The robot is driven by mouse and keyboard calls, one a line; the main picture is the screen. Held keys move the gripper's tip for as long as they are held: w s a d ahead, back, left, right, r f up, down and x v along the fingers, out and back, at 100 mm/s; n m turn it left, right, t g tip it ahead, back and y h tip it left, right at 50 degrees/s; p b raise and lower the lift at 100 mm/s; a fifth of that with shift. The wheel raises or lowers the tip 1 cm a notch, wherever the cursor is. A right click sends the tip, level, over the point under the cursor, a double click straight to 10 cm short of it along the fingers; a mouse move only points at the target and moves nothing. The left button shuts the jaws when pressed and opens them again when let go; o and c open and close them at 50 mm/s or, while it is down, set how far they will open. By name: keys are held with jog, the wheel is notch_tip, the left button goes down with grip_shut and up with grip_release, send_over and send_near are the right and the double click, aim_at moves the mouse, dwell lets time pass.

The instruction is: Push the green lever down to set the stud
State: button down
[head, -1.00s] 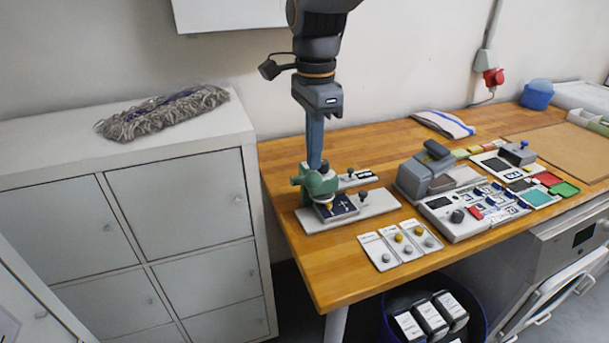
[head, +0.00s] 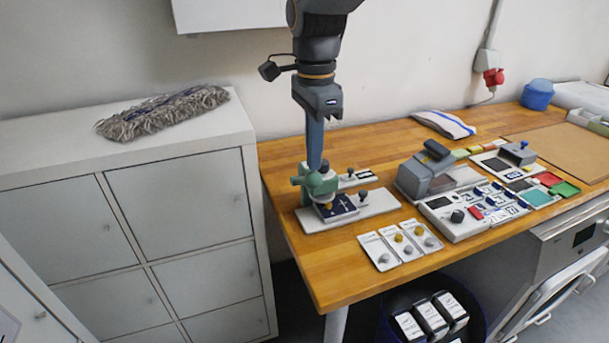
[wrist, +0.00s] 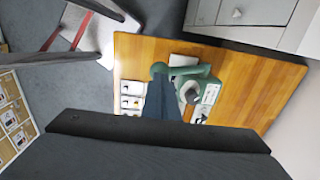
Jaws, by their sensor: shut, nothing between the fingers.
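The green press (head: 321,184) stands on a pale base plate (head: 375,206) at the left end of the wooden bench. Its lever is hard to tell apart from the green body at this size. A dark blue piece (head: 341,204) with light markings lies under the press head, with a small gold part above it. My gripper (head: 315,167) points straight down with its fingers shut and empty. Its tips are at the top of the green press, seemingly touching it. In the wrist view the fingers hide part of the green press (wrist: 192,72).
Sample cards with knobs (head: 401,245) lie in front of the press. A grey device (head: 424,174) and a board of small parts (head: 470,212) stand to the right. White lockers (head: 180,200) with a mop head (head: 165,112) stand left. A blue bin (head: 432,315) sits below the bench.

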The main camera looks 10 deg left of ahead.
aim_at(316, 177)
jog(key=shift+f, duration=0.5)
jog(key=shift+d+f, duration=0.1)
jog(key=shift+f, duration=0.1)
jog(key=shift+s+f, duration=0.2)
jog(key=shift+f, duration=0.1)
jog(key=shift+s+d+f+b, duration=0.15)
jog(key=shift+f+b, duration=0.15)
jog(key=shift+s+f, duration=0.1)
jog(key=shift+f, duration=0.2)
jog(key=shift+d, duration=0.1)
